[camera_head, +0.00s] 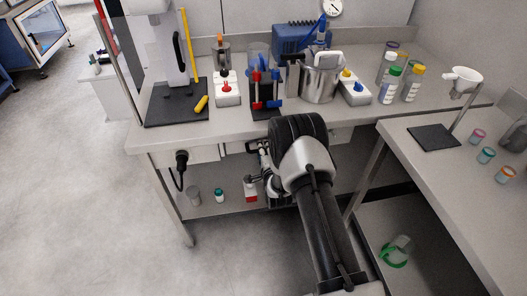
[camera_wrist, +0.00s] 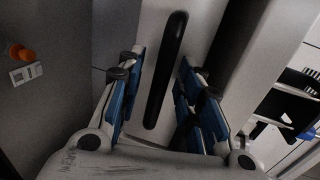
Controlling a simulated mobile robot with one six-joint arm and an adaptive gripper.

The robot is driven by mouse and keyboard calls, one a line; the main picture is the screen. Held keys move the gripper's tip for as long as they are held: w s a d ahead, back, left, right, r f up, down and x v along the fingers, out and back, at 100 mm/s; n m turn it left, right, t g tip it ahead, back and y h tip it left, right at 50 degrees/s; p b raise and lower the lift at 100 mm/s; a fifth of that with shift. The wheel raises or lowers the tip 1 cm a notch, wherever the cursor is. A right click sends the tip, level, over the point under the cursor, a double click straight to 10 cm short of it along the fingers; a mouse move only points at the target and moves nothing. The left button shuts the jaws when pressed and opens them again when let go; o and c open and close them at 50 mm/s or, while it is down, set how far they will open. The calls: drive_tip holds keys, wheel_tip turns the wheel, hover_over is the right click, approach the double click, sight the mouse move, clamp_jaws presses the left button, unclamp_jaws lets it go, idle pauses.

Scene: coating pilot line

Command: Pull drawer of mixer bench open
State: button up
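The mixer bench (camera_head: 150,140) stands in the middle of the head view. In the wrist view a pale drawer front (camera_wrist: 205,30) carries a long black bar handle (camera_wrist: 165,72). My gripper (camera_wrist: 160,80) is open, with one blue-padded finger on each side of the handle and visible gaps beside it. I cannot tell how deep the fingers reach around the handle. In the head view my gripper (camera_head: 258,165) is at the bench front just under the tabletop. My arm hides much of the drawer there. The drawer looks shut.
A black cable and plug (camera_head: 181,160) hang at the bench front, left of my gripper. A lower shelf (camera_head: 225,205) holds small containers. A side table (camera_head: 440,180) stands close on the right. The floor at left is clear.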

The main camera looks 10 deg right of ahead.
drive_tip(key=shift+c, duration=0.6)
clamp_jaws()
